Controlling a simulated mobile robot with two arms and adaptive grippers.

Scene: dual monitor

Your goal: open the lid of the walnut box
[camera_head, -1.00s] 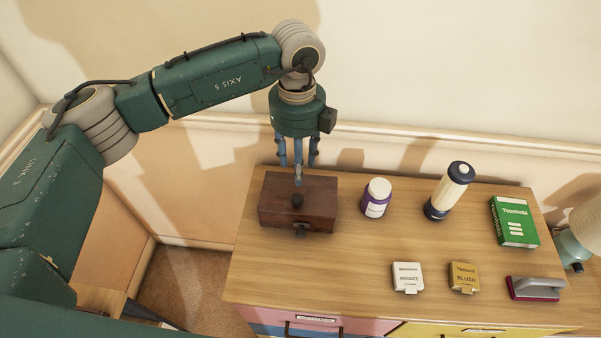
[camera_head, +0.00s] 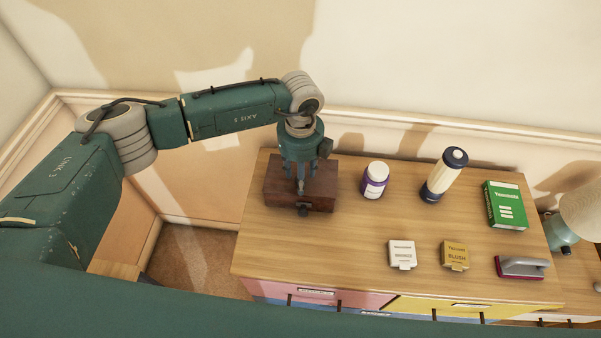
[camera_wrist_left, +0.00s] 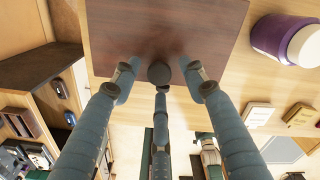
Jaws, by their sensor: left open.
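The walnut box (camera_head: 326,190) is dark reddish brown and stands at the left end of the wooden dresser top, its lid down. A small dark knob (camera_wrist_left: 159,73) sits on the lid, and a dark clasp (camera_head: 304,210) is on its front. My left gripper (camera_head: 301,187) points down over the lid, open. In the left wrist view its fingers (camera_wrist_left: 160,90) stand spread around the knob, two at the sides and one below it. I cannot tell whether any finger touches the knob or lid. In the head view the arm hides part of the lid. My right gripper is not in view.
A purple and white bottle (camera_head: 375,181) stands right of the box. Farther right are a cream and navy cylinder (camera_head: 443,178), a green box (camera_head: 506,206), a white case (camera_head: 402,254), a gold case (camera_head: 455,255) and a grey-red stapler-like item (camera_head: 521,267). The dresser top (camera_head: 330,245) before the box is clear.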

